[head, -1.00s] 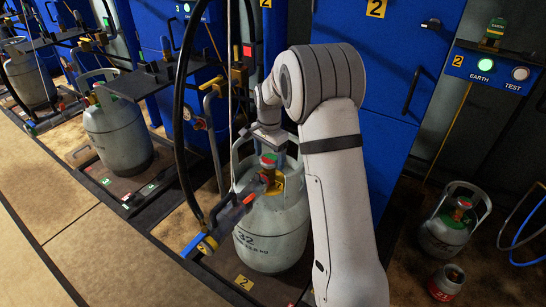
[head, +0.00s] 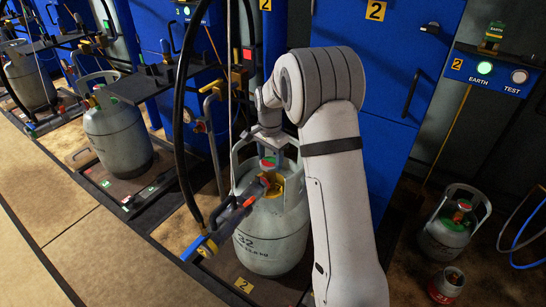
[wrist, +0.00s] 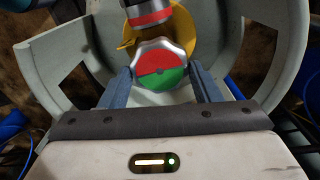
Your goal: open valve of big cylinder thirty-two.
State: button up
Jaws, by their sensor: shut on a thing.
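The big cylinder (head: 275,235) is grey, marked 32, and stands upright below my arm in the head view. Its valve handwheel (wrist: 161,66) has a silver rim and a cap half red, half green; in the wrist view the red half is on top and the green half below. My gripper (wrist: 161,80) has one finger on each side of the handwheel and is shut on it. In the head view the handwheel (head: 268,162) shows small below my wrist. A hose connector (head: 236,214) with a red ring joins the yellow valve fitting (wrist: 188,20) beside the wheel.
The cylinder's tall guard collar (wrist: 260,45) surrounds the valve closely. A black hose (head: 180,120) hangs at left. A small cylinder (head: 449,222) and a smaller red-banded one (head: 446,284) stand at right. A blue cabinet (head: 395,90) is behind.

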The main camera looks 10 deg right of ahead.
jog(key=n+p, duration=0.3)
jog(key=shift+s+a+r, duration=0.15)
jog(key=shift+a, duration=0.05)
jog(key=n+p, duration=0.3)
jog(key=n, duration=0.2)
jog(key=shift+n, duration=0.3)
jog(key=n+p, duration=0.2)
jog(key=n, duration=0.2)
jog(key=shift+n+p, duration=0.3)
jog(key=n, duration=0.2)
jog(key=n+p, duration=0.1)
jog(key=n, duration=0.1)
jog(key=shift+f+n+p, duration=0.2)
jog(key=shift+n+p, duration=0.1)
jog(key=n+p, duration=0.1)
jog(key=n, duration=0.3)
jog(key=shift+s, duration=0.1)
jog(key=n+p, duration=0.1)
jog(key=n, duration=0.8)
jog(key=shift+p, duration=0.35)
jog(key=shift+n, duration=2)
